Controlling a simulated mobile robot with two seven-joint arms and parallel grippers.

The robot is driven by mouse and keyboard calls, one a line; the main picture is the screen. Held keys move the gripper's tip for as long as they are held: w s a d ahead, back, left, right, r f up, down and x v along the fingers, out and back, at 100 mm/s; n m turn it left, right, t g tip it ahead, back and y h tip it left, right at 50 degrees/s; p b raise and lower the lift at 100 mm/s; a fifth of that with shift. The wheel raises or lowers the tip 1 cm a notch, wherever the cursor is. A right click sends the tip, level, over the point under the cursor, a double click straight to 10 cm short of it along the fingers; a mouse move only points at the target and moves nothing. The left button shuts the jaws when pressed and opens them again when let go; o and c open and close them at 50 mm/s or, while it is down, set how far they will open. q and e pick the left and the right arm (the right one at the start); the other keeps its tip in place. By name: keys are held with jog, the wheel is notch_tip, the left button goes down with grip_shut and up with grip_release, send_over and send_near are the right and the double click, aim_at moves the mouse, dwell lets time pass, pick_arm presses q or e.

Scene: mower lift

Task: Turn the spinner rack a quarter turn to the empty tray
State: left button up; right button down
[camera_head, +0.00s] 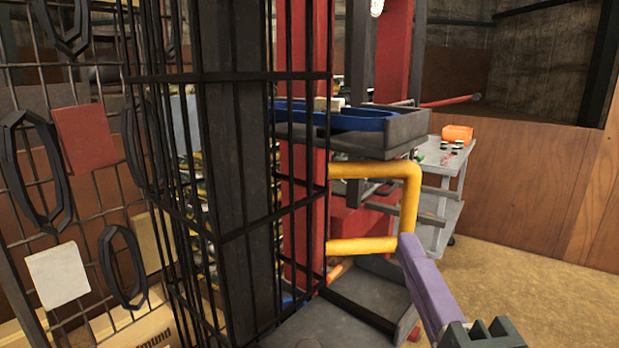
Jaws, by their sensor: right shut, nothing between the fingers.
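The spinner rack appears to be the black wire cage (228,77) around a thick dark post (240,150), left of centre. A grey tray (380,141) projects on its right and carries a long blue piece (345,120) with a small pale block. A lower dark grey tray (345,325) shows a bare floor where visible; the cage and picture edge hide part of it. My right gripper (409,242) comes in from the bottom right, its purple fingers shut and empty. Its tip is near a yellow bent tube (385,171); I cannot tell whether they touch. My left gripper is out of view.
A red upright (393,50) stands behind the trays. A wire grid panel (90,190) with black loops and cards is at left. Open tan floor (530,280) lies at right.

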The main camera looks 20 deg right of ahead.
aim_at(374, 177)
jog(key=p+x, duration=0.1)
jog(key=x, duration=1.1)
jog(key=shift+w+r, duration=0.1)
jog(key=shift+w, duration=0.1)
jog(key=shift+w+d+b, duration=0.25)
jog(key=shift+w+b, duration=0.05)
jog(key=shift+w, duration=0.2)
jog(key=shift+w+d+b, duration=0.25)
jog(key=shift+w+b, duration=0.05)
jog(key=shift+w, duration=0.2)
